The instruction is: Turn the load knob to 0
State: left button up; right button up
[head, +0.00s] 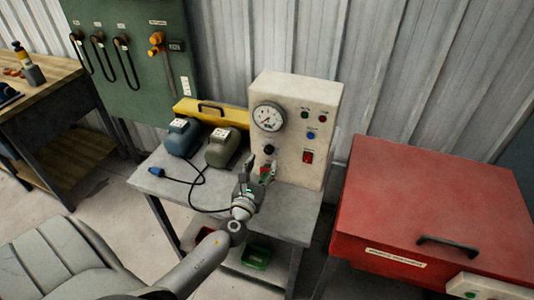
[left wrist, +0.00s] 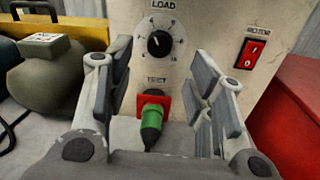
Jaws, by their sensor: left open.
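The load knob (left wrist: 158,44) is a round black knob with a white mark, under the word LOAD on the cream panel of the test box (head: 290,130). Numbers ring it; the mark seems to point to the upper left, but the exact number is too small to read. In the head view the knob (head: 269,149) shows just above my left gripper (head: 261,168). In the left wrist view the open fingers of my left gripper (left wrist: 160,80) stand either side of the knob's column, empty and short of the panel. My right gripper is not in view.
A green plug (left wrist: 151,122) sits in a red socket below the knob, between my fingers. A red rocker switch (left wrist: 249,53) is to the right. A gauge (head: 268,117) is above. Two motors (head: 223,147) and a cable lie left on the grey table (head: 285,212). A red cabinet (head: 430,200) stands right.

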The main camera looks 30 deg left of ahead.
aim_at(268, 152)
pick_arm(q)
jog(key=shift+x, duration=3.15)
jog(key=shift+c, duration=0.3)
jog(key=c, duration=1)
